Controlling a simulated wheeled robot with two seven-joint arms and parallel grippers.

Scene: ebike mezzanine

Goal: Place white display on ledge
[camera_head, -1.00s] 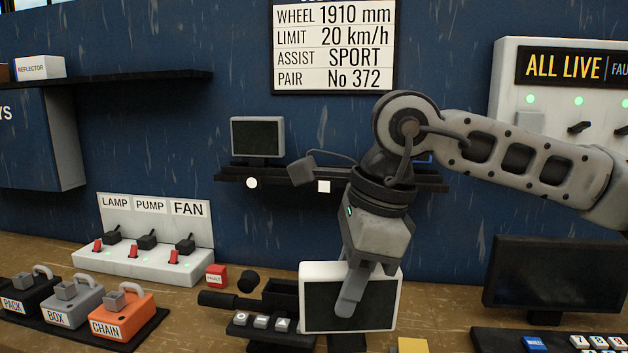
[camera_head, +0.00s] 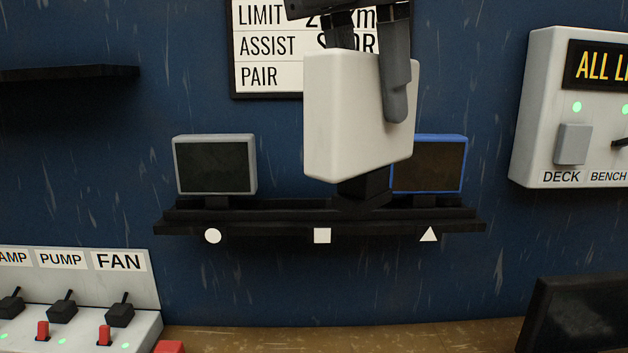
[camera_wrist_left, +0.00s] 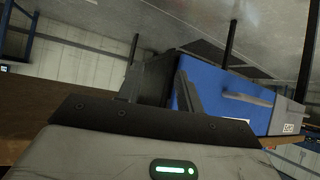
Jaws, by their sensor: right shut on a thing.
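The white display (camera_head: 350,115) is in my right gripper (camera_head: 394,100), one finger lying over its plain white face and the other hidden. It is turned, with a plain white side toward the head camera and no screen showing. I cannot tell whether the stand touches the ledge. My left gripper (camera_wrist_left: 160,90) shows only in the left wrist view, its fingers apart and nothing between them.
A grey display (camera_head: 215,165) stands on the ledge above the circle mark (camera_head: 213,236). A blue display (camera_head: 440,165) stands above the triangle mark (camera_head: 429,234), partly hidden by the white one. A sign (camera_head: 265,75) hangs behind. A switch panel (camera_head: 560,110) is at right.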

